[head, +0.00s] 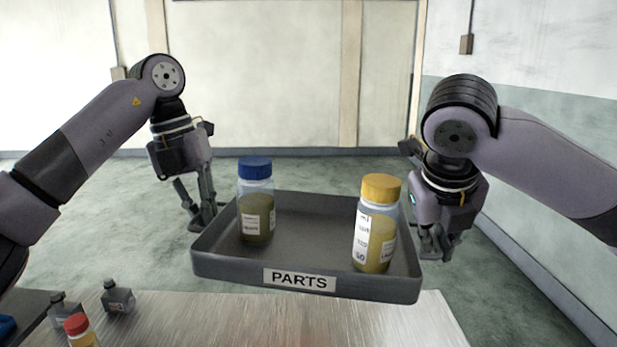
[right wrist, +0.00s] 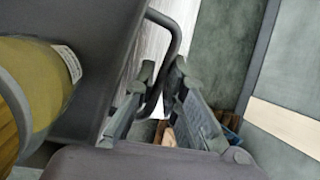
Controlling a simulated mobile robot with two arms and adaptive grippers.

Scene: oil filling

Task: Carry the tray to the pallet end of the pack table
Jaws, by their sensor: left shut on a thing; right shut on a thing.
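The dark grey tray (head: 225,267), with a "PARTS" label on its front, is held up level over the far edge of the metal table. A bottle with a blue cap (head: 256,200) stands upright in its left part, and a bottle with a yellow cap (head: 376,225) in its right part. My left gripper (head: 200,213) is shut at the tray's left side; the grip itself is partly hidden. My right gripper (head: 437,243) is shut at the right side. In the right wrist view its fingers (right wrist: 160,90) close around the tray's bent wire handle (right wrist: 174,42).
The metal table top (head: 380,320) is below and nearer than the tray. At its left stand small dark bottles (head: 118,297) and a red-capped bottle (head: 80,330). A blue item (head: 7,325) shows at the left edge. Open floor (head: 90,200) lies beyond, up to the wall.

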